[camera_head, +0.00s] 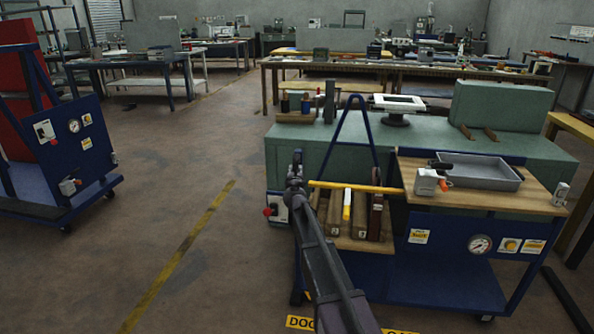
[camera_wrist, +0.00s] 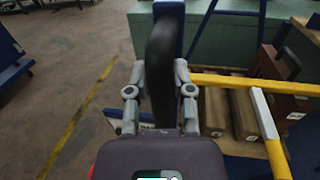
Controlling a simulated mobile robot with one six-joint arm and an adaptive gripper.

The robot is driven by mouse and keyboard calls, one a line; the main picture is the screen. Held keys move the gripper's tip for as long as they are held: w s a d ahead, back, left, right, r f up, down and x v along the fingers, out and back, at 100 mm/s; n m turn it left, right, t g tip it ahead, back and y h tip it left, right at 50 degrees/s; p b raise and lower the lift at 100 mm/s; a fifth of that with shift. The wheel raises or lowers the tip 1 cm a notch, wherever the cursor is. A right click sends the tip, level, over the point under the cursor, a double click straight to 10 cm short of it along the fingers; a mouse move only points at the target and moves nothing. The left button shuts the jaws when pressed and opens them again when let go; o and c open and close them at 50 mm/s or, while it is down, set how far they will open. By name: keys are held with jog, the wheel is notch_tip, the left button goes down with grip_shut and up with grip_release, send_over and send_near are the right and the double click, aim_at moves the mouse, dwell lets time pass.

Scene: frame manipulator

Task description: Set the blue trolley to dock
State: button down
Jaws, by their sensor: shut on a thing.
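The blue trolley (camera_head: 445,285) stands at the right in the head view, with a wooden top, a round gauge (camera_head: 480,244), yellow labels and a blue A-shaped frame (camera_head: 368,122). My gripper (camera_head: 296,168) is at the trolley's left end. In the wrist view my gripper (camera_wrist: 160,68) has its fingers on both sides of an upright black grip (camera_wrist: 160,50), shut on it. A yellow floor label reading "DOC" (camera_head: 300,322) shows at the bottom edge, partly hidden by my arm. A second label is cut off beside it.
A second blue trolley (camera_head: 70,150) with a red panel stands at the left. A green bench (camera_head: 550,160) is behind the right trolley. A grey tray (camera_head: 480,172) lies on the wooden top. The brown floor around the yellow line (camera_head: 180,255) is clear.

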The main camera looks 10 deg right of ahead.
jog(key=shift+w+a+y, duration=0.3)
jog(key=shift+a, duration=0.3)
jog(key=shift+c, duration=2.4)
grip_release()
jog(key=shift+s+d, duration=0.1)
jog(key=shift+d, duration=0.15)
jog(key=shift+s, duration=0.1)
jog(key=s+a, duration=0.1)
jog(key=s, duration=1)
jog(key=shift+s+a, duration=0.35)
jog(key=shift+a, duration=0.05)
jog(key=shift+a+n, duration=0.1)
jog(key=shift+n, duration=0.2)
